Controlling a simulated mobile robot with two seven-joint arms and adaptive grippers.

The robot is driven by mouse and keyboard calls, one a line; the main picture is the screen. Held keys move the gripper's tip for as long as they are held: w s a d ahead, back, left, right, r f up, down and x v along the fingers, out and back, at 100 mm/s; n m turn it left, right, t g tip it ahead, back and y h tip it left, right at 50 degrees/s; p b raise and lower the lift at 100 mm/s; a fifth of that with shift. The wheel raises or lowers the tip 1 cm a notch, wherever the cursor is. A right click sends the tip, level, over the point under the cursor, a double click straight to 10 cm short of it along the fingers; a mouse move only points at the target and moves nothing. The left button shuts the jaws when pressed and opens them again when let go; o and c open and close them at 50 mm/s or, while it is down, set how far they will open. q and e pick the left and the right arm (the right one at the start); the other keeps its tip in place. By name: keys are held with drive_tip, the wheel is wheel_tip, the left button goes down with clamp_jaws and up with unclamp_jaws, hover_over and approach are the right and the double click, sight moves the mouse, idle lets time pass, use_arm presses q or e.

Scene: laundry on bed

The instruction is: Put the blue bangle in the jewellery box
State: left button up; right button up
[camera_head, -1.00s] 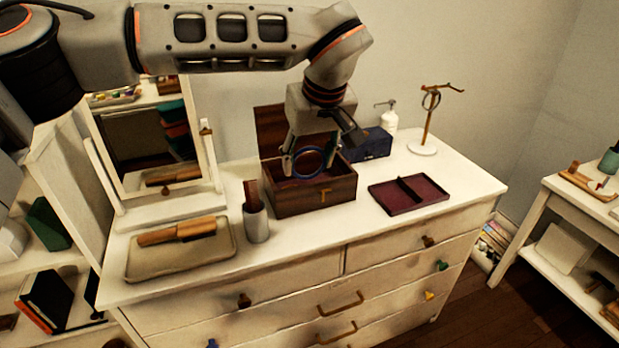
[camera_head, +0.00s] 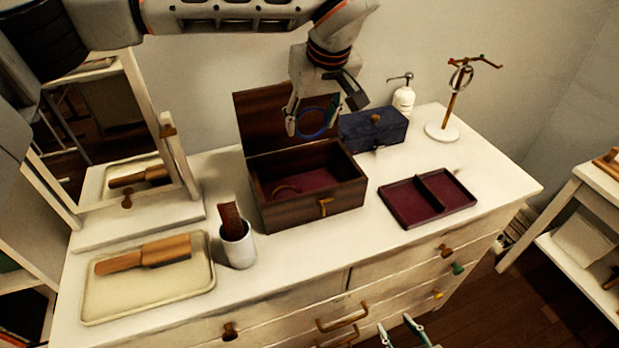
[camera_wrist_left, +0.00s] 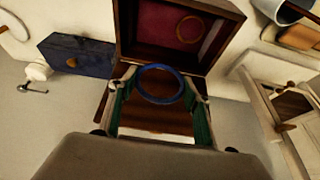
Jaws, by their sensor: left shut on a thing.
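My left gripper (camera_head: 312,112) is shut on the blue bangle (camera_head: 312,137), which hangs in front of the raised lid, above the back of the jewellery box (camera_head: 290,215). In the left wrist view the bangle (camera_wrist_left: 160,103) sits between the green-padded fingers. The dark wooden box stands open on the dresser, with a red lining and a brown-gold ring (camera_head: 287,190) inside; that ring also shows in the left wrist view (camera_wrist_left: 180,30). Only the tips of my right gripper (camera_head: 402,334) show at the bottom edge, apart and empty.
A blue box (camera_head: 373,130) and a white pump bottle (camera_head: 403,98) stand behind right. A maroon tray (camera_head: 405,203) and a ring stand (camera_head: 442,132) are to the right. A cup (camera_head: 238,247), a brush tray (camera_head: 200,283) and a mirror are left.

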use_arm(q)
wheel_tip(320, 180, down, 16)
drive_tip(key=shift+w+f, duration=0.1)
idle(0.4)
drive_tip(key=shift+f, duration=0.1)
drive_tip(key=o, duration=1)
drive_tip(key=shift+c, duration=0.2)
drive_tip(key=shift+r, duration=0.35)
drive_tip(key=v, duration=1.1)
drive_tip(key=shift+s+r, duration=0.2)
drive_tip(key=shift+s, duration=0.1)
